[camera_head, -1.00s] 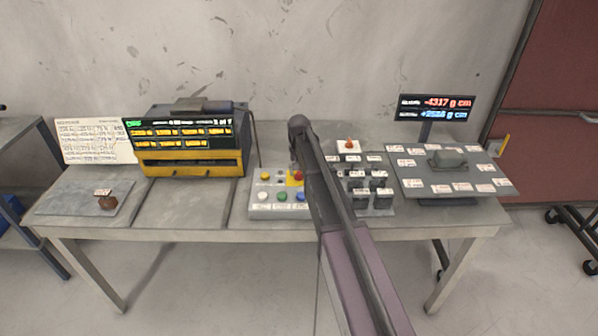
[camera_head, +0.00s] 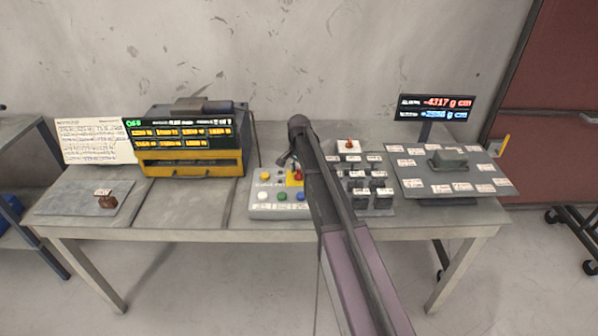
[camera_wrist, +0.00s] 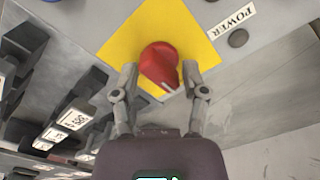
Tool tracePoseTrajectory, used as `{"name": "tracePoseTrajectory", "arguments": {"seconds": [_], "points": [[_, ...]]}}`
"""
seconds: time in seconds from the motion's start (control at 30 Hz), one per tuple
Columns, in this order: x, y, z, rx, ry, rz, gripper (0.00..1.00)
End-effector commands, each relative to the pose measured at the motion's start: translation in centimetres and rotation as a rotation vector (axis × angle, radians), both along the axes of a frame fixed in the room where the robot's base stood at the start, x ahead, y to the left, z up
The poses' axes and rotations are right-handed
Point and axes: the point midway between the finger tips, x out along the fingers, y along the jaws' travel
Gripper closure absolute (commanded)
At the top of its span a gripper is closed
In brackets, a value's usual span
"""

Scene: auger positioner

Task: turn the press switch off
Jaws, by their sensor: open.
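The red rotary knob (camera_wrist: 160,66) sits on a yellow square plate (camera_wrist: 118,45) of a grey panel in the wrist view, beside a POWER label (camera_wrist: 231,30). My gripper (camera_wrist: 160,72) is open, with one finger on each side of the knob; contact cannot be told. A white mark shows on the knob's lower edge. In the head view, the knob (camera_head: 298,175) and yellow plate (camera_head: 291,180) are on the control box (camera_head: 268,208), partly hidden by my arm. My gripper (camera_head: 292,162) shows just above them.
Coloured buttons (camera_head: 283,196) surround the knob's plate. Labelled dark blocks (camera_head: 381,196) stand to the right, near a white box with an orange-red switch (camera_head: 348,146). A yellow-and-black machine with a display (camera_head: 190,160) stands left. A scale platform (camera_head: 452,187) is far right.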

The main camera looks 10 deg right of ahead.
Motion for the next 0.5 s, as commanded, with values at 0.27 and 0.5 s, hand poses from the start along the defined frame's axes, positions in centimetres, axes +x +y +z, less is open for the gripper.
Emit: {"name": "tracePoseTrajectory", "arguments": {"seconds": [0.27,0.5], "points": [[0.0,0.0,0.0,0.0,0.0,-0.18,0.43],[-0.01,-0.01,0.0,0.0,0.0,-0.336,0.43]]}}
